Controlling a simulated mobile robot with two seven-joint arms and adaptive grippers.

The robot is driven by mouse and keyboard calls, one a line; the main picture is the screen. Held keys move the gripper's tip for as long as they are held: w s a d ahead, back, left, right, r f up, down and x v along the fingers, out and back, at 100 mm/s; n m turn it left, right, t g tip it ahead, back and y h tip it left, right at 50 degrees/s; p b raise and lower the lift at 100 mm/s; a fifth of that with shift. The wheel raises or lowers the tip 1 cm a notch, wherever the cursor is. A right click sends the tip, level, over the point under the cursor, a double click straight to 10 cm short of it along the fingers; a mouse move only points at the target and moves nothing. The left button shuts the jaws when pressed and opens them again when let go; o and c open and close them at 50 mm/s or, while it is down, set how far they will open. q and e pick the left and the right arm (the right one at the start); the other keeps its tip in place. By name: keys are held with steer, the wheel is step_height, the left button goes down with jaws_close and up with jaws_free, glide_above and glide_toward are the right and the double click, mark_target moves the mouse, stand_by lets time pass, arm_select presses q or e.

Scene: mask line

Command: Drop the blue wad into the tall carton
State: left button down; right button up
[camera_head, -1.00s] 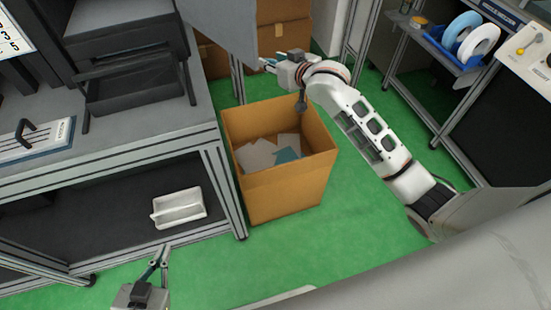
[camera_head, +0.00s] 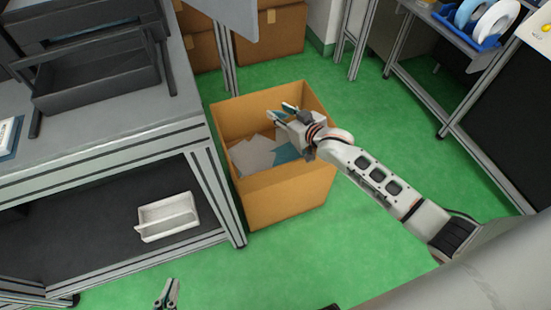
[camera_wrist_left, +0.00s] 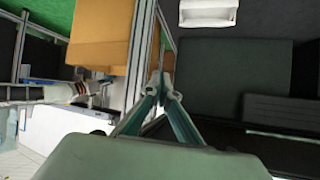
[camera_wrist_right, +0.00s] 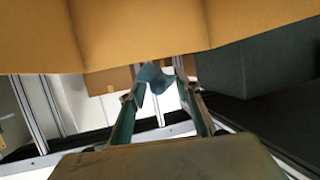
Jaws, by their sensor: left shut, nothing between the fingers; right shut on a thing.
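The tall carton (camera_head: 288,203) is an open brown cardboard box standing on the green floor, with grey and teal flat pieces inside. Its side also shows in the left wrist view (camera_wrist_left: 98,38), and brown cardboard fills the top of the right wrist view (camera_wrist_right: 140,35). My right gripper (camera_head: 282,112) is over the carton's opening in the head view. The right wrist view shows it shut on the blue wad (camera_wrist_right: 153,77), a small crumpled piece between the fingertips. My left gripper (camera_head: 168,290) is shut and empty at the bottom edge.
A grey metal bench (camera_head: 110,160) stands left of the carton, with a white divided tray (camera_head: 167,217) on its lower shelf. More brown boxes (camera_head: 280,28) stand behind. A rack with tape rolls (camera_head: 490,18) is at upper right. Green floor is free in front and right.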

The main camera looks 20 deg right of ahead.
step_height(320, 180, down, 3)
steer(key=shift+s+r+b, duration=0.1)
steer(key=shift+s+b, duration=0.05)
steer(key=shift+b, duration=0.35)
steer(key=o, duration=0.8)
arm_select(q)
steer(key=shift+w+d+r+h, duration=0.3)
steer(key=shift+w+d+r, duration=0.15)
steer(key=shift+d+r, duration=0.3)
steer(key=shift+d+f, duration=0.1)
steer(key=shift+f, duration=0.1)
arm_select(e)
steer(key=v, duration=1.1)
steer(key=shift+s+d+r, duration=0.1)
steer(key=shift+s+r, duration=0.15)
steer(key=shift+s, duration=0.05)
